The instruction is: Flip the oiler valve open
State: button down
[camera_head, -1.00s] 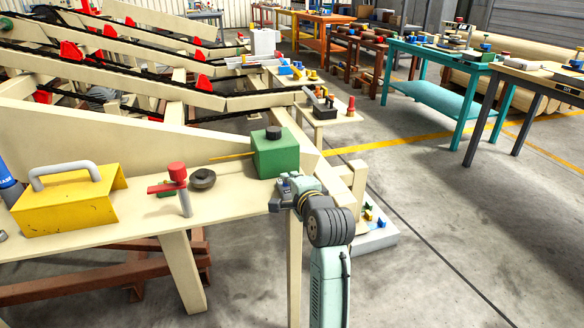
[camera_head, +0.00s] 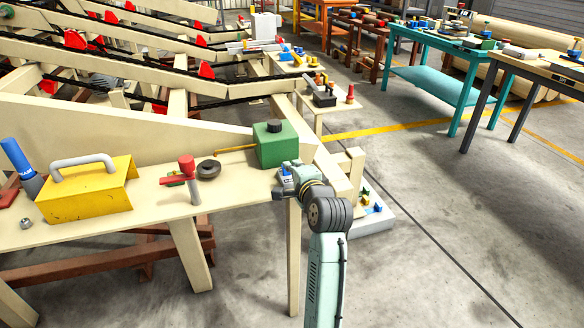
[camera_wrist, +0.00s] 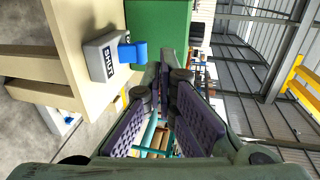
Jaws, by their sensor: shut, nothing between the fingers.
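A green box with a dark cap (camera_head: 275,145) stands at the right end of the cream bench (camera_head: 240,190); a thin yellow spout or rod reaches left from it. It also shows in the wrist view (camera_wrist: 157,25). Beside it, a grey block with a dark label (camera_wrist: 101,58) carries a blue lever or knob (camera_wrist: 131,52). I cannot tell which part is the oiler valve. My gripper (camera_head: 280,192) is at the bench's right front corner, near the grey block and green box. In the wrist view my gripper (camera_wrist: 163,80) is shut and empty, with the blue part just left of its tips.
A post with a red handle (camera_head: 188,165), a dark ring (camera_head: 208,169), a yellow holder with a grey handle (camera_head: 88,188) and a blue bottle (camera_head: 18,158) stand on the bench. A teal table (camera_head: 430,80) is behind right. Open floor lies to the right.

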jog(key=s+d+r+b, duration=0.2)
jog(key=s+r, duration=0.3)
jog(key=s, duration=0.3)
jog(key=shift+s+d+r, duration=0.2)
jog(key=shift+s+d, duration=0.1)
jog(key=shift+d, duration=0.1)
